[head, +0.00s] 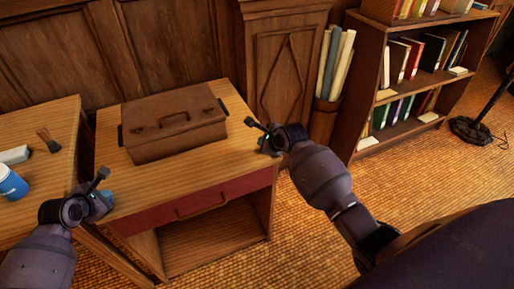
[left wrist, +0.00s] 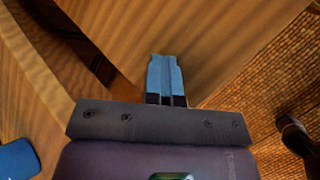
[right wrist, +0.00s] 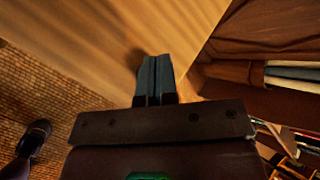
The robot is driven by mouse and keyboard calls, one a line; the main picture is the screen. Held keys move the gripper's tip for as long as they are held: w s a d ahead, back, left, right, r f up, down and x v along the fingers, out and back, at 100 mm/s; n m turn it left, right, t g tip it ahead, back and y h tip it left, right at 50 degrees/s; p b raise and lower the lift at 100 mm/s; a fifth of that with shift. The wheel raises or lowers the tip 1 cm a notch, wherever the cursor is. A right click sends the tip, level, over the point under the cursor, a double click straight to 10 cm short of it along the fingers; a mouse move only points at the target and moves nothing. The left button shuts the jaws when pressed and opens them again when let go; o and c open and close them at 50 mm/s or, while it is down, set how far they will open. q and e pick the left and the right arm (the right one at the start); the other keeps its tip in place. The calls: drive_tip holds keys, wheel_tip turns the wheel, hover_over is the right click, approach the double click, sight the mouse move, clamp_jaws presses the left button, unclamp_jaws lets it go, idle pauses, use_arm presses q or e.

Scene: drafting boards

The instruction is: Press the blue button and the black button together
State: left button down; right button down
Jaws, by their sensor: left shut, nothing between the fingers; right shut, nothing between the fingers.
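I cannot make out a blue button or a black button in any view. My left gripper (head: 106,198) is at the left front corner of the small wooden cabinet (head: 236,152). In the left wrist view its bluish fingers (left wrist: 164,76) are shut and empty, close to a wooden surface. My right gripper (head: 268,143) is at the cabinet's right edge, lower than the case's top. In the right wrist view its grey fingers (right wrist: 155,77) are shut and empty against a wooden face, with a dark shadow beside them.
A brown case (head: 172,125) with dark side pieces lies on the cabinet top. A red drawer front (head: 150,216) is below. On the left desk (head: 50,118) are a blue cup (head: 12,183), a brush (head: 48,140) and a white block (head: 14,155). A bookshelf (head: 352,100) stands at right.

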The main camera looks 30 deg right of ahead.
use_arm(q)
drive_tip(key=shift+f, duration=0.15)
use_arm(e)
drive_tip(key=shift+f, duration=0.7)
idle(1.3)
drive_tip(key=shift+r, duration=1.2)
drive_tip(key=shift+r, duration=2.4)
